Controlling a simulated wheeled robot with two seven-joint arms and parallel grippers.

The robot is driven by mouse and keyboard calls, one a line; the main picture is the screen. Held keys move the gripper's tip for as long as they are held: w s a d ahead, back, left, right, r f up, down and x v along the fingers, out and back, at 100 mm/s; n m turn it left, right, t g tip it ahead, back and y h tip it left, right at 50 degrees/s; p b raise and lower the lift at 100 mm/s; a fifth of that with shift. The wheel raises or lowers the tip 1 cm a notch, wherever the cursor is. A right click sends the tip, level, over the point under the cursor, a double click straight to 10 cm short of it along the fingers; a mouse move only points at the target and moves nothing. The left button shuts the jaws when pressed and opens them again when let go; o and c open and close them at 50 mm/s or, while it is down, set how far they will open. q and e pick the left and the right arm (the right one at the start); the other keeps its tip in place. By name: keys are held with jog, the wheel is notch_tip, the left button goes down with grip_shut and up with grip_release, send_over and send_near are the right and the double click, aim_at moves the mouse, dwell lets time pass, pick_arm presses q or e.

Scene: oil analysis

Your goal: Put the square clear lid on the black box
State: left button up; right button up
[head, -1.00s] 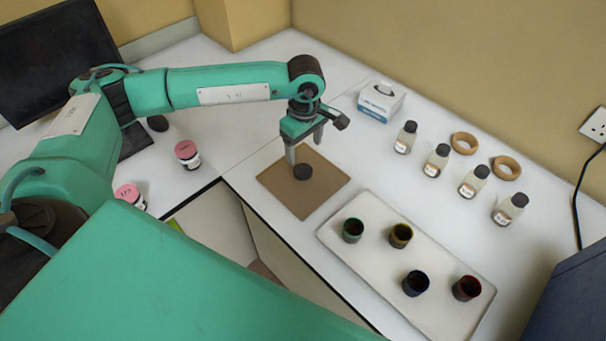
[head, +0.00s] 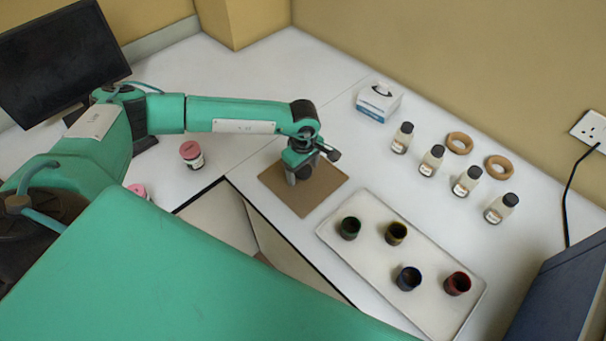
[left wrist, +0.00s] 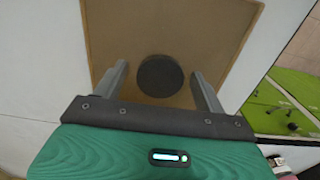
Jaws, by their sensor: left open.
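A round black disc (left wrist: 160,76) lies on a square tan mat (head: 318,192) on the white table. My left gripper (head: 297,178) points down low over the mat. In the left wrist view the left gripper (left wrist: 162,88) is open, with one finger on each side of the disc and a gap on both sides. In the head view the gripper hides the disc. I cannot make out a square clear lid or a black box in these frames. My right gripper is not in view.
A white tray (head: 350,258) with several small dark cups lies right of the mat. Several capped bottles (head: 432,160) and two wooden rings (head: 459,143) stand behind it. A tissue box (head: 379,101), a pink-lidded jar (head: 192,154) and a monitor (head: 62,65) are further off.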

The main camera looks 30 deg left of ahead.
pick_arm(q)
jog(key=shift+c, duration=0.4)
jog(key=c, duration=1.4)
jog(key=shift+o, duration=0.2)
jog(key=shift+r, duration=0.1)
notch_tip(320, 180, up, 20)
jog(key=b, duration=0.6)
jog(key=m, duration=1.4)
send_over(306, 185)
jog(key=s+d, duration=0.2)
notch_tip(306, 185, down, 5)
jog(key=shift+a+f, duration=0.1)
jog(key=shift+a, duration=0.05)
